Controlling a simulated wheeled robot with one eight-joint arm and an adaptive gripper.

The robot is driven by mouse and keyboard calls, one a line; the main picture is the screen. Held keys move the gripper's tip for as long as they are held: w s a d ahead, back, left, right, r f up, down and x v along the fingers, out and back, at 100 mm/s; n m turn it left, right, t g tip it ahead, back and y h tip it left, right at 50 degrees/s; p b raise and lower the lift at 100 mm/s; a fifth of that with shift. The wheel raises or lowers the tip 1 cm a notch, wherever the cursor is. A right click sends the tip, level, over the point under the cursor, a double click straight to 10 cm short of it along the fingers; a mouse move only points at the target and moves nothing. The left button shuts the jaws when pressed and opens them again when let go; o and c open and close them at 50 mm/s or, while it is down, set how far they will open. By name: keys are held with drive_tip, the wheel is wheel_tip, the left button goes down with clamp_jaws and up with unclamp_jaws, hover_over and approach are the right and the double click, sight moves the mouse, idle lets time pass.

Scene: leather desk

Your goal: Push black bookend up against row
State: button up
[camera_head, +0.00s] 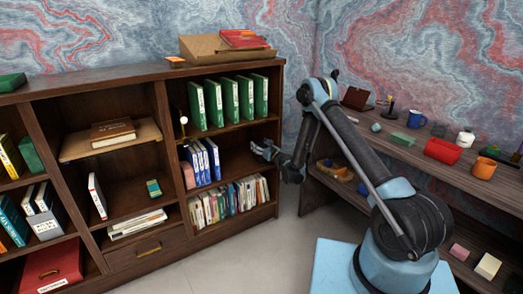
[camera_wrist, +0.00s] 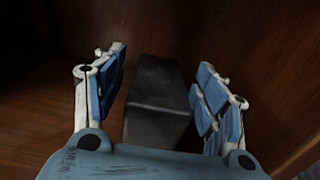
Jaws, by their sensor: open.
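In the wrist view the black bookend (camera_wrist: 158,98) shows as a dark block between the two open fingers of my gripper (camera_wrist: 160,65), with a visible gap to the left finger. Whether it touches the right finger is hard to tell. In the head view my gripper (camera_head: 262,150) is at the right side of the middle shelf of the bookcase. The row of blue and white books (camera_head: 203,162) stands to its left on that shelf, with open space between. I cannot make out the bookend in the head view.
Green binders (camera_head: 228,101) stand on the shelf above and a row of mixed books (camera_head: 228,200) on the shelf below. The bookcase's right side wall (camera_head: 273,185) is close to my gripper. A desk (camera_head: 440,160) with mugs and containers stands at the right.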

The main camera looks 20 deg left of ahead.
drive_tip(key=shift+x, duration=1.25)
drive_tip(key=shift+a, duration=0.1)
clamp_jaws()
drive_tip(key=shift+s+a, duration=0.85)
drive_tip(key=shift+s, duration=0.2)
drive_tip(key=s+a, duration=0.9)
drive_tip(key=s, duration=0.1)
drive_tip(key=shift+s, duration=0.3)
idle(3.9)
